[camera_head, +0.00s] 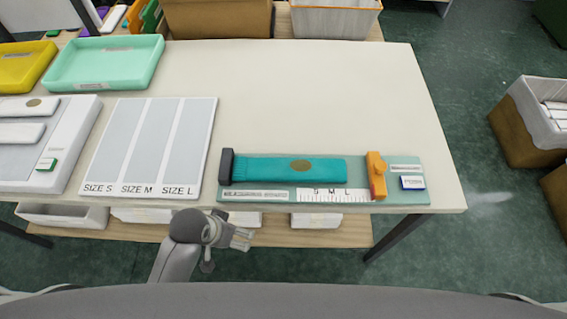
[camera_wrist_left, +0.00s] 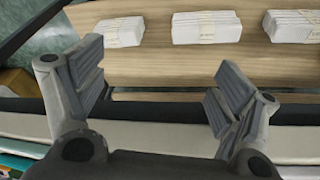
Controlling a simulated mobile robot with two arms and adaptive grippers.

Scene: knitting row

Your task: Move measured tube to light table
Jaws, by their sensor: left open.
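A teal knitted tube (camera_head: 285,170) lies flat on a green measuring board (camera_head: 410,194) at the right front of the table, between a dark end stop (camera_head: 226,166) and an orange slider (camera_head: 376,175). The board has a scale marked S M L. The light table (camera_head: 70,170) is the white-framed panel at the left, only partly in view. My left gripper (camera_head: 243,238) is in front of the table edge, below the board's left end, apart from the tube. In the left wrist view my left gripper (camera_wrist_left: 155,85) is open and empty. My right gripper is not in view.
A sorting board (camera_head: 208,150) marked SIZE S, SIZE M and SIZE L lies left of the measuring board. Mint (camera_head: 105,85) and yellow (camera_head: 25,62) trays stand at the back left. The table (camera_head: 330,90) is clear behind the tube. Paper stacks (camera_wrist_left: 207,27) lie on the lower shelf.

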